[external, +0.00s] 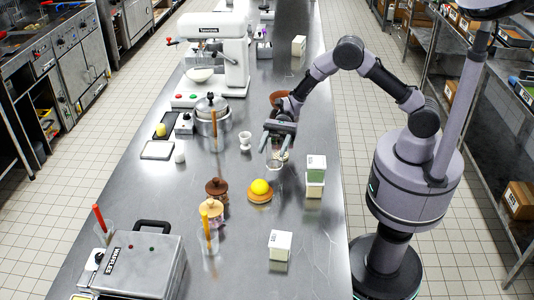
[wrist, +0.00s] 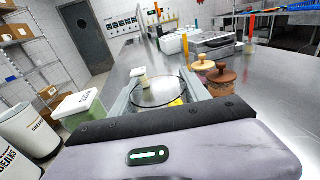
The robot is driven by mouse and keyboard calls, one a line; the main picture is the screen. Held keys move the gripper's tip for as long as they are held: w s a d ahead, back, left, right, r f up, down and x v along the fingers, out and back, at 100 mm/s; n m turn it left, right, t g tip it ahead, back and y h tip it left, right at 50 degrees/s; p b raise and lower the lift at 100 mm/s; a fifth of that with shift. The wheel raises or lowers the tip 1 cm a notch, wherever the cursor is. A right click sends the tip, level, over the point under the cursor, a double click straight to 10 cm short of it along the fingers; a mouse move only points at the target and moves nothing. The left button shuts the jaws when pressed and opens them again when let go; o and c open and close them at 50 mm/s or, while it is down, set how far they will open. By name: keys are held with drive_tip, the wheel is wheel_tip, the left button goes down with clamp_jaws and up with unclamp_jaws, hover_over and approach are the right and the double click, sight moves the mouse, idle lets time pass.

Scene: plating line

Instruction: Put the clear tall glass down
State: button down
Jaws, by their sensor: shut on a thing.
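The clear tall glass (wrist: 158,92) shows in the wrist view as a round transparent rim between my two fingers. My gripper (wrist: 160,95) is shut on it. In the external view my gripper (external: 277,146) is low over the steel counter, with the glass (external: 275,163) between and below its fingers. The glass looks about upright. I cannot tell whether its base touches the counter. My gripper hides part of its side.
A green-and-white carton (external: 316,168) stands close on the right. A yellow dome on an orange base (external: 260,191) is nearby in front. A white egg cup (external: 245,141) stands left. The counter (external: 328,250) is clear at front right.

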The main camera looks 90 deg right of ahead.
drive_tip(key=s, duration=0.2)
drive_tip(key=shift+s+d+r, duration=0.25)
drive_tip(key=shift+s, duration=0.1)
drive_tip(key=w+a+m+t, duration=0.1)
drive_tip(key=t, duration=0.1)
drive_tip(key=w+a+r+m+t+h+p, duration=0.1)
drive_tip(key=t, duration=0.1)
drive_tip(key=w+r+m+t+h, duration=0.1)
drive_tip(key=w+m, duration=0.1)
drive_tip(key=shift+a+t+p, duration=0.4)
drive_tip(key=w+m+t+h, duration=0.1)
drive_tip(key=d+f+m+t+h, duration=0.1)
drive_tip(key=m+t+h, duration=0.1)
drive_tip(key=w+m+t+h+p, duration=0.1)
drive_tip(key=shift+w+d+f+t+h, duration=0.25)
drive_tip(key=shift+w+t+h, duration=0.05)
drive_tip(key=w+a+f+b, duration=0.1)
drive_tip(key=w+f+b, duration=0.1)
drive_tip(key=w, duration=0.6)
drive_tip(key=w+a+f+m+b, duration=0.1)
drive_tip(key=w+a+f+b, duration=0.1)
drive_tip(key=w, duration=0.6)
drive_tip(key=shift+f+t+h, duration=0.3)
drive_tip(key=shift+f, duration=0.4)
drive_tip(key=shift+s+d, duration=0.1)
